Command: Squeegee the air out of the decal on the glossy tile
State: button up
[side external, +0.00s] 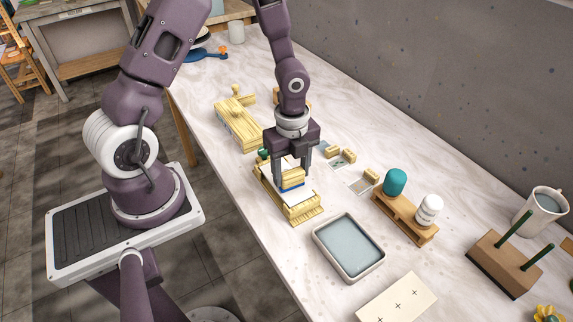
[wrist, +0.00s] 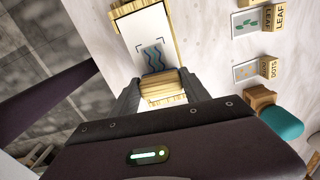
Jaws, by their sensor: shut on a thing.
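My gripper (side external: 293,172) is shut on a pale wooden squeegee (side external: 291,181) with a blue lower edge. The squeegee is low over the white tile (side external: 301,195), at or just above its surface; I cannot tell if it touches. The tile lies in a wooden holder (side external: 302,212). In the wrist view the squeegee (wrist: 160,87) sits between my fingers, at the near end of the tile (wrist: 137,28). The decal (wrist: 153,58), with blue and dark wavy lines, lies on the tile between dark corner marks. Its near end is hidden by the squeegee.
A wooden stand (side external: 405,219) holds teal and white items. Labelled decal sheets (side external: 361,186) lie behind. A long wooden box (side external: 238,125) is at the left.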

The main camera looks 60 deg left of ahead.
jog(key=shift+d, duration=0.1)
notch_tip(320, 180, up, 7)
jog(key=shift+r, duration=0.1)
dwell(0.4)
dwell(0.6)
